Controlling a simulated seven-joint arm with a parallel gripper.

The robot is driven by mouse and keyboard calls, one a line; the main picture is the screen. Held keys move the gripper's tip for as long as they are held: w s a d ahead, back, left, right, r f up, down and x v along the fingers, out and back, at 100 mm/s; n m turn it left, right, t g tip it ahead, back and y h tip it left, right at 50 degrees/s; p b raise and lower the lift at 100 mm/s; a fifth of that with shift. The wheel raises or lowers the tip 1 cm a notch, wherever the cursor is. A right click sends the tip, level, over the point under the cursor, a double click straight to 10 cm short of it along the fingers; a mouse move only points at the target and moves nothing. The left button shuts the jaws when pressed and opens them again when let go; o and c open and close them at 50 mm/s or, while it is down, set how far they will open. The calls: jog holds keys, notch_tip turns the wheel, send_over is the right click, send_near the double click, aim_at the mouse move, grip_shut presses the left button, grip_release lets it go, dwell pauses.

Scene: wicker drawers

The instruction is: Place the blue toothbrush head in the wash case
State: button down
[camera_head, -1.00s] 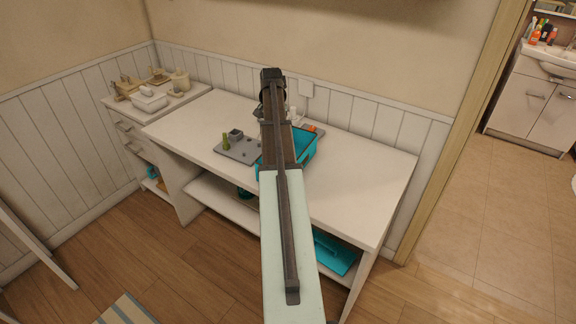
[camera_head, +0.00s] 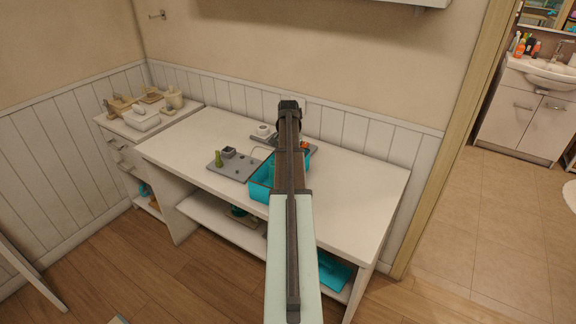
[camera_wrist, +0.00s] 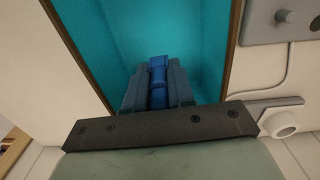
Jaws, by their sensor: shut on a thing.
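The blue toothbrush head (camera_wrist: 158,72) is between the two fingers of my gripper (camera_wrist: 158,88) in the wrist view, and the gripper is shut on it. Behind it in that view is the teal inside of the wash case (camera_wrist: 110,28), so the head is over or within the open case; its height cannot be told. In the head view the teal wash case (camera_head: 262,181) stands on the white desk, partly hidden by my arm. My gripper's fingers and the toothbrush head are hidden in the head view.
A grey tray (camera_head: 236,171) with a green item (camera_head: 218,158) lies left of the case. Another grey tray with a white round item (camera_head: 263,130) is behind it. The white desk (camera_head: 360,185) is clear on the right. A wall cabinet edge (camera_head: 420,3) is above.

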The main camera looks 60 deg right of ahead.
jog(key=shift+f, duration=1.8)
jog(key=c, duration=1)
grip_release()
jog(key=shift+f, duration=0.15)
jog(key=shift+o, duration=0.2)
notch_tip(320, 180, up, 12)
jog(key=shift+r, duration=0.2)
